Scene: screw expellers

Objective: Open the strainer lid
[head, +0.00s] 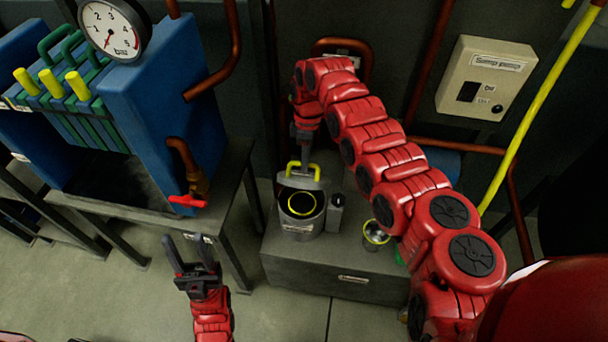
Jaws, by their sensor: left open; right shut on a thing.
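The strainer (302,224) is a grey round pot with a yellow ring around its dark opening. It stands on a low grey box. Its grey lid (299,181), with a yellow handle (291,167), is tilted up at the back of the pot, and the opening shows in front of it. My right gripper (304,154) reaches down from above and behind, shut on the yellow handle; its fingertips are small in view. My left gripper (191,252) is open and empty, in front of and to the left of the box.
The low box (345,284) also holds a small dark block (335,213) and a metal cup (376,236) right of the strainer. A blue filter press (160,120) with a red-handled tap (187,201) stands left. A sump pump panel (487,80) hangs right.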

